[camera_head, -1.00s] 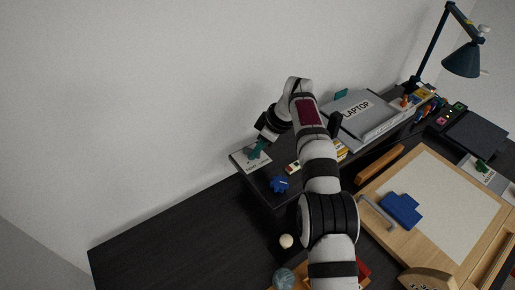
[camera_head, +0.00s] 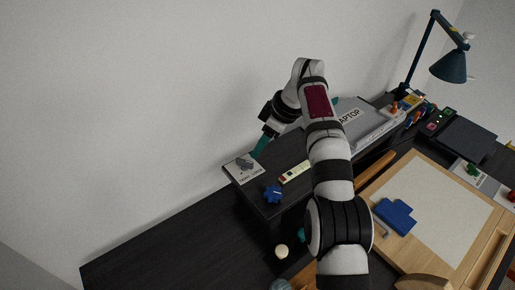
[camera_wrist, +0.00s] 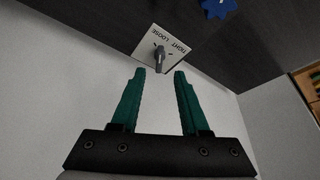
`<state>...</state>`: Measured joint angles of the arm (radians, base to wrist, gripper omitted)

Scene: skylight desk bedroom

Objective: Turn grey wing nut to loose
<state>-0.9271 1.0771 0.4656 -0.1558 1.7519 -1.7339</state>
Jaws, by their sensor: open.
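The grey wing nut (camera_head: 245,163) sits on a white plate (camera_head: 236,172) marked TIGHT and LOOSE, at the left corner of the dark raised shelf. In the wrist view the wing nut (camera_wrist: 159,54) stands up from the plate (camera_wrist: 152,42), just beyond the fingertips and between their lines. My gripper (camera_head: 257,153) has teal fingers and is just right of the plate in the head view. In the wrist view my gripper (camera_wrist: 160,72) is open, with nothing between its fingers. The gripper looks apart from the nut.
A blue knob-like piece (camera_head: 272,194) lies near the plate on the shelf (camera_head: 284,213); it also shows in the wrist view (camera_wrist: 218,8). A pale strip with coloured marks (camera_head: 295,172) lies to its right. A laptop (camera_head: 362,127) is behind my arm. The wall (camera_head: 120,110) is close behind.

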